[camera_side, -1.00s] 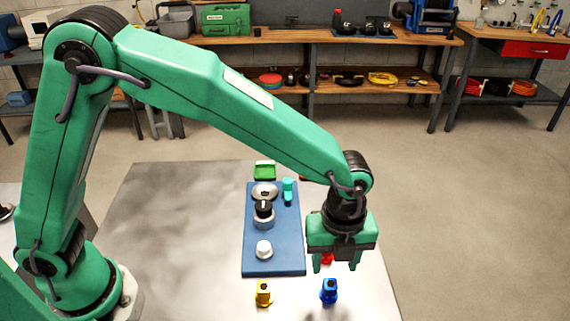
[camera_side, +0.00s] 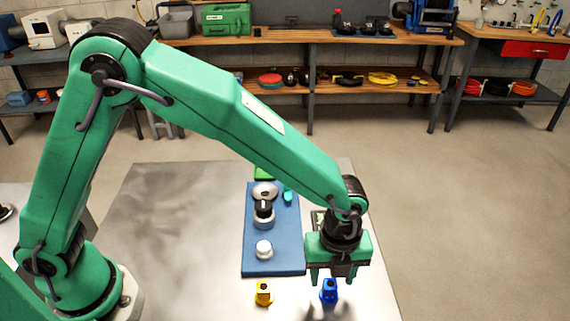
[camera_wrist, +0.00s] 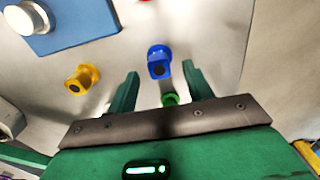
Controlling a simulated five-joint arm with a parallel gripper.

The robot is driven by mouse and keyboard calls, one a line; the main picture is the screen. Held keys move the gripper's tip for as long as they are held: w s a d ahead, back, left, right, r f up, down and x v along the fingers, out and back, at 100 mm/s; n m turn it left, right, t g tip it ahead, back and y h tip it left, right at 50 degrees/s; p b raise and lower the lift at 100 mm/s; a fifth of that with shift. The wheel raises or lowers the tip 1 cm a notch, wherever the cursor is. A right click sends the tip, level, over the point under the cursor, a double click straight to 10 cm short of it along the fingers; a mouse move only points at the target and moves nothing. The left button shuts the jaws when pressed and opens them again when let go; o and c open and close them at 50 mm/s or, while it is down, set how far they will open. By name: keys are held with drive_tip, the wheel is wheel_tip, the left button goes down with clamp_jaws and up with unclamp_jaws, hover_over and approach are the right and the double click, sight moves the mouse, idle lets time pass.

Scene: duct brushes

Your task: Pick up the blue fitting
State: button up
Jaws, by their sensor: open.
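The blue fitting (camera_side: 329,290) stands on the grey table at the front, to the right of the yellow fitting. In the wrist view the blue fitting (camera_wrist: 159,62) shows ahead of and between the two green fingertips, with its dark opening visible. My gripper (camera_side: 332,279) is open, its fingers pointing down, and it hangs above or just behind the blue fitting in the side view. The fingers (camera_wrist: 160,70) appear on either side of it in the wrist view, and nothing is held. I cannot tell the exact height gap.
A yellow fitting (camera_side: 264,292) stands to the left. A blue board (camera_side: 275,268) bears a white knob (camera_side: 264,250) and other parts. A green piece (camera_wrist: 170,98) shows between the finger bases, and a red piece (camera_wrist: 144,2) at the wrist view's top edge. Bare table surrounds the fitting.

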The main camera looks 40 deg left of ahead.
sight(331, 283)
drive_tip(key=shift+s+f, duration=0.1)
drive_tip(key=shift+f, duration=1.8)
drive_tip(key=c, duration=1.1)
